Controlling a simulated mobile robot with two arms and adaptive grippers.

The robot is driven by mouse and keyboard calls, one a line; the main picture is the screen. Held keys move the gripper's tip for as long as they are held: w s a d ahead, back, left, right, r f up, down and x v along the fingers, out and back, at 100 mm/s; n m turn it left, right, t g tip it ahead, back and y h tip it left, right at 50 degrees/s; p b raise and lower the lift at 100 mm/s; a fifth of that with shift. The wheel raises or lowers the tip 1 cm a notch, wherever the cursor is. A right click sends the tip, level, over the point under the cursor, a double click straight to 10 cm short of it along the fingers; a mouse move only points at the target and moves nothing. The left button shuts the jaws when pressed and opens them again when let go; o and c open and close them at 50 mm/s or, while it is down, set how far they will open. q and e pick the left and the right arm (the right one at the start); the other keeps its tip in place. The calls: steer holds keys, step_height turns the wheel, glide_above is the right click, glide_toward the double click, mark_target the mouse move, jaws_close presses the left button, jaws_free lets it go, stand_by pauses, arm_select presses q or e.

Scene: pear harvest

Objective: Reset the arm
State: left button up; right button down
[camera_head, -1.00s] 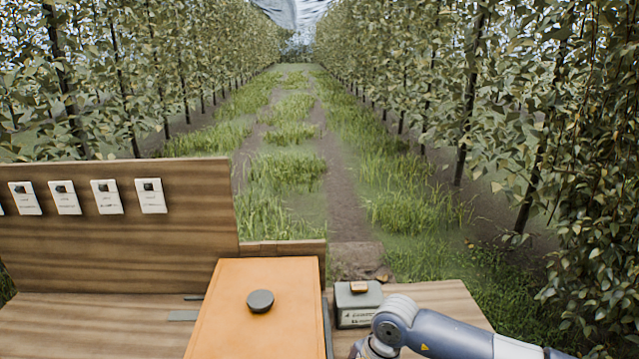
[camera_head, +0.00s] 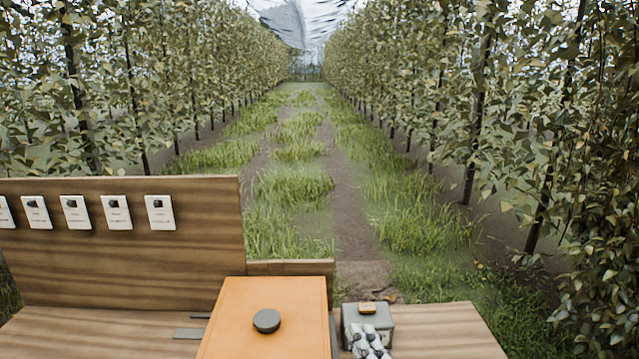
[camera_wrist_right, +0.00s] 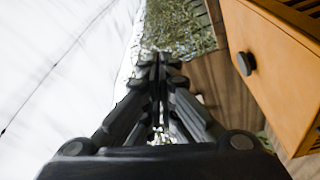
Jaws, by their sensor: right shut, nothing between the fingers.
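My right gripper (camera_head: 368,342) shows at the bottom edge of the head view, in front of the small grey box. Only its upper part is in the picture. In the right wrist view its dark fingers (camera_wrist_right: 158,65) are together, with nothing between them. The rest of my right arm is out of the head view. My left gripper is not in view.
An orange box (camera_head: 285,297) with a round dark knob (camera_head: 266,321) stands beside the grey box (camera_head: 378,322) on a wooden deck (camera_head: 450,330). A wooden panel (camera_head: 120,250) with several white cards rises at left. Leafy rows flank a grassy lane (camera_head: 310,150).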

steer(key=s+d+f+m+g+h, duration=0.4)
steer(key=d+f+m, duration=0.35)
steer(key=f, duration=0.25)
steer(key=s+d+f+m+g, duration=0.35)
steer(key=s+f+g, duration=0.35)
steer(key=s, duration=0.4)
steer(key=s+d+f+m+g, duration=0.2)
steer(key=s+f+m+g, duration=0.2)
steer(key=s+f, duration=0.65)
steer(key=s+f+g, duration=0.1)
steer(key=s+f, duration=0.1)
steer(key=f, duration=1.1)
steer(key=s+f, duration=0.2)
steer(key=f, duration=1.1)
steer(key=s+d+f+n+g+b, duration=0.1)
steer(key=s+d+f, duration=0.2)
steer(key=s+f, duration=1.1)
steer(key=shift+s+f+h, duration=0.3)
steer(key=shift+s+f, duration=0.05)
steer(key=shift+s, duration=0.4)
